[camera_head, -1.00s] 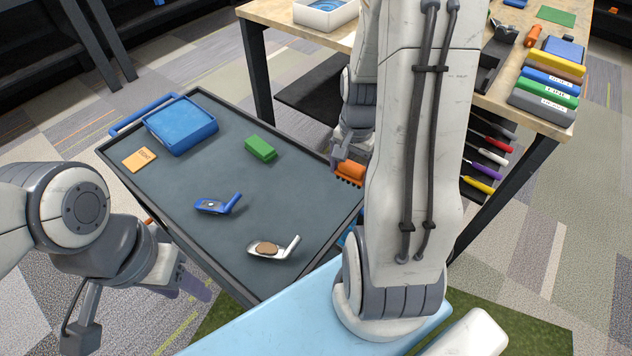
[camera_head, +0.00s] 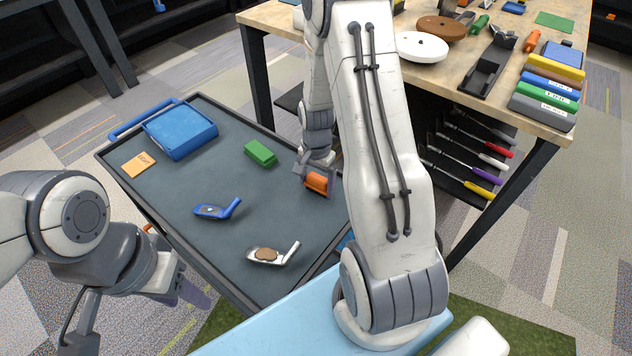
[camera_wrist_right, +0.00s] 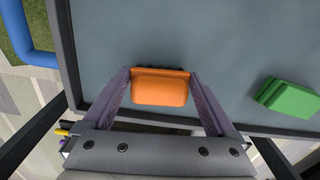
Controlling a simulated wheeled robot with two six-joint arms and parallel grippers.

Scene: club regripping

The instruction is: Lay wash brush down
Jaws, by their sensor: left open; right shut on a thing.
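The wash brush (camera_head: 317,183) has an orange body with dark bristles. My right gripper (camera_head: 308,175) is shut on it at the right side of the dark grey cart top (camera_head: 190,245). In the right wrist view the orange brush (camera_wrist_right: 160,87) sits between the two fingers of my right gripper (camera_wrist_right: 160,80), near the cart's rim. I cannot tell whether the brush touches the cart surface. My left gripper (camera_head: 183,285) is open and empty, off the cart's near left edge.
A green block (camera_head: 260,153), a blue tub (camera_head: 180,130), an orange card (camera_head: 138,165), a blue club head (camera_head: 217,210) and a silver club head (camera_head: 271,254) lie on the cart. A wooden workbench (camera_head: 470,75) stands behind right. The cart's middle is clear.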

